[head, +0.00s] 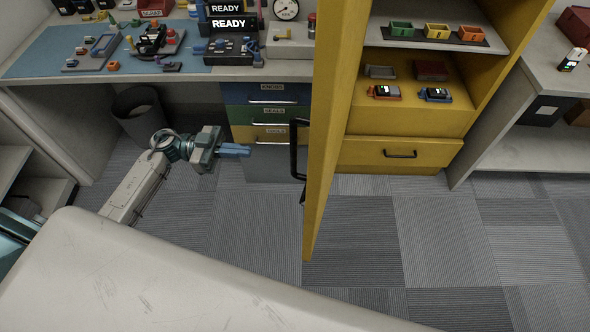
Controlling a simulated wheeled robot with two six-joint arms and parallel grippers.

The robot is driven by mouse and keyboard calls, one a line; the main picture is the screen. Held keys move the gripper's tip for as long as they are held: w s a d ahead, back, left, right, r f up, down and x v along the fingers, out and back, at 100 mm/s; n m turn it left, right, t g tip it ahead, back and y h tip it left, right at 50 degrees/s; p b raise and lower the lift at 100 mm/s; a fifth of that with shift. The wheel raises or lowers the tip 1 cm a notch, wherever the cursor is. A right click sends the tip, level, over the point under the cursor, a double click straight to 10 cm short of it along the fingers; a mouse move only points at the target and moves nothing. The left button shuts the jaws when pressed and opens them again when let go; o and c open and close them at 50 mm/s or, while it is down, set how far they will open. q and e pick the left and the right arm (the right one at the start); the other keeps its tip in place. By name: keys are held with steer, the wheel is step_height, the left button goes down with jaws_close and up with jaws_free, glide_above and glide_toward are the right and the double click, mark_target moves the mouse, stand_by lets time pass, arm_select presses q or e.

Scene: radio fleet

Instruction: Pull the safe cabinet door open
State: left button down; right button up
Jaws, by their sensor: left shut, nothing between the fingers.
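The yellow safe cabinet (410,110) stands right of centre. Its door (330,120) is swung open toward me, seen nearly edge-on. A black door handle (294,150) is on the door's left face. My left gripper (249,151) is shut and empty, left of the handle with a gap between them. Its blue fingers point right toward the handle. My right gripper does not show. Inside the cabinet, small green, yellow and orange bins stand on the upper shelf, and two radios (386,92) (435,95) sit below.
A workbench (190,73) with a blue mat, parts and "READY" displays runs along the back left. Drawers (266,112) and a dark bin (139,113) are under it. A yellow drawer (400,154) closes the cabinet bottom. A pale surface (170,280) fills the foreground. Carpet at right is clear.

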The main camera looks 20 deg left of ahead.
mark_target(296, 170)
arm_select(q)
steer(key=d+g+p, duration=0.1)
steer(key=d+p, duration=0.1)
steer(key=d, duration=0.3)
steer(key=s+d+r+m+p, duration=0.1)
steer(key=d, duration=0.3)
steer(key=d+g+p, duration=0.1)
steer(key=d+p, duration=0.1)
steer(key=d, duration=0.3)
steer(key=shift+s+d+r+g+y+p, duration=0.2)
steer(key=shift+s+d+g+y+p, duration=0.1)
steer(key=shift+s+y, duration=0.1)
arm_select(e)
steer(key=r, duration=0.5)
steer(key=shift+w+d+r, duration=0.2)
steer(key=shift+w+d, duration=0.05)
